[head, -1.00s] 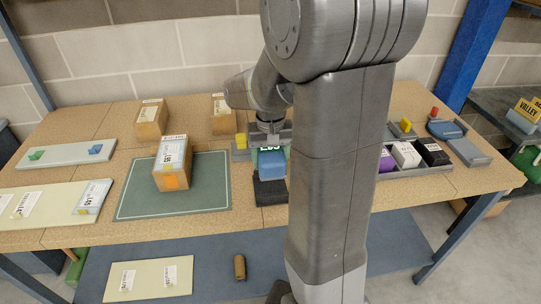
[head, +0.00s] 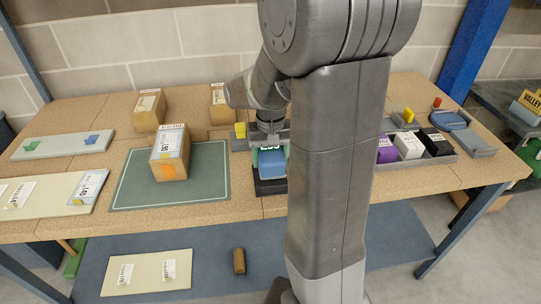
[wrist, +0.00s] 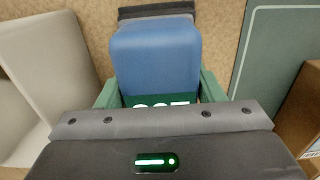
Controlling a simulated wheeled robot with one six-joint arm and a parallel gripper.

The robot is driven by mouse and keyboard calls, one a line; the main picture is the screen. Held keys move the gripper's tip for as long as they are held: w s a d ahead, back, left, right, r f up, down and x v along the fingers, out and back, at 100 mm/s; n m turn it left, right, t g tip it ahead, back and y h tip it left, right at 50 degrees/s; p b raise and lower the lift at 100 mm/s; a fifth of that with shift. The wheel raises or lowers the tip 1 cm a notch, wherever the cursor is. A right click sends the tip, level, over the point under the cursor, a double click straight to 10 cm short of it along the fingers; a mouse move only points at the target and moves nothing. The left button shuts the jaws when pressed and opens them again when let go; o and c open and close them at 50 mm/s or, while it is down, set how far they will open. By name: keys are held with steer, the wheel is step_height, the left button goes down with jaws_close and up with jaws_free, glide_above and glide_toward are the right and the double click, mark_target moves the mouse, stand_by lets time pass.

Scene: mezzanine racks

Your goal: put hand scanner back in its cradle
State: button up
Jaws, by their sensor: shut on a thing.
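The hand scanner, a blue rounded block (head: 272,162), is held in my gripper (head: 268,150) at the middle of the table. In the wrist view the blue scanner (wrist: 155,58) sits between the green fingers of my gripper (wrist: 157,94), and white lettering shows at its near end. A dark block (head: 271,188), which looks like the cradle, is at the scanner's front end. In the wrist view this dark block (wrist: 157,9) shows just beyond the blue body. Whether the scanner touches it or is just above it, I cannot tell.
A green mat (head: 130,190) with a cardboard box (head: 170,155) lies left of my gripper. A grey tray (head: 440,160) with purple, white and black boxes is to the right. Two cartons stand behind. My arm hides part of the table.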

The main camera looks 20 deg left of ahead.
steer(key=shift+f, duration=0.15)
stand_by(0.3)
steer(key=shift+f+b, duration=0.8)
steer(key=shift+f, duration=0.2)
steer(key=o, duration=1.2)
steer(key=shift+o, duration=0.2)
step_height(320, 180, up, 14)
steer(key=shift+f+p, duration=0.1)
steer(key=shift+p, duration=0.3)
